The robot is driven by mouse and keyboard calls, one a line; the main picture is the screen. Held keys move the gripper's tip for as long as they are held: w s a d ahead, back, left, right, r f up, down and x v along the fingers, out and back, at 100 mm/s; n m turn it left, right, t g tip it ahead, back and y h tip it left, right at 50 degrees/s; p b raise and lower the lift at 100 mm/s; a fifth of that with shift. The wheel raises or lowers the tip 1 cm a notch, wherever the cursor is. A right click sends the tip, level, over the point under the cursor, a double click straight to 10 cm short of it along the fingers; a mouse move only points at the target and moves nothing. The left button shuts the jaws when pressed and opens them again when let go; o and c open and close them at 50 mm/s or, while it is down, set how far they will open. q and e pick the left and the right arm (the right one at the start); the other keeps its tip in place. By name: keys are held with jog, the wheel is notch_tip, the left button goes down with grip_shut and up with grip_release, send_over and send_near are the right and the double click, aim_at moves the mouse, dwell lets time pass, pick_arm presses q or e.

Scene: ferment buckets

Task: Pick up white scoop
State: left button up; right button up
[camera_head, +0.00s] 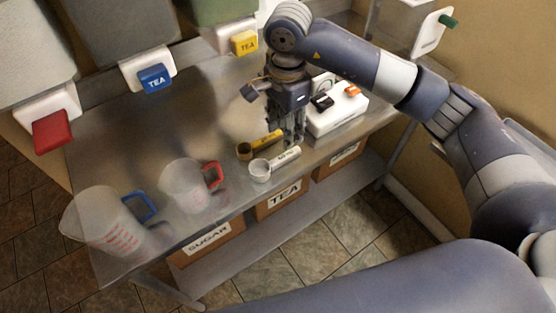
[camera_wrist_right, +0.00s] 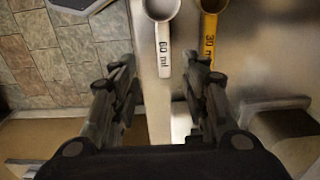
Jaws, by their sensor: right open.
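The white scoop (camera_head: 260,173) lies on the metal table near its front edge, bowl to the left and handle to the right. In the right wrist view the white scoop (camera_wrist_right: 164,50) reads 60 ml, and its handle runs down between my finger lines. My right gripper (camera_head: 292,140) points down above the scoop handles. It is open and empty, with its fingers (camera_wrist_right: 160,68) spread on either side of the white handle's line. Whether the fingertips are at handle height I cannot tell. My left gripper is not in view.
A yellow scoop (camera_head: 260,144), marked 30 ml, lies close behind the white one. A white box with switches (camera_head: 338,113) stands to the right. Pitchers with a red handle (camera_head: 185,185) and a blue handle (camera_head: 105,222) stand left. Tea dispensers (camera_head: 120,40) line the back.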

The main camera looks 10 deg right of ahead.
jog(key=p, duration=0.1)
send_over(282, 156)
jog(key=f, duration=0.5)
jog(key=shift+s+d+f, duration=0.1)
jog(key=shift+s+d, duration=0.15)
jog(key=shift+s, duration=0.15)
jog(key=shift+f+p, duration=0.3)
jog(key=shift+p, duration=0.15)
jog(key=f, duration=0.1)
jog(key=f+p, duration=0.1)
jog(key=f, duration=0.1)
jog(key=shift+w+a+f+p, duration=0.2)
jog(key=shift+w+f+p, duration=0.05)
jog(key=shift+p, duration=0.15)
jog(key=shift+f, duration=0.6)
grip_shut()
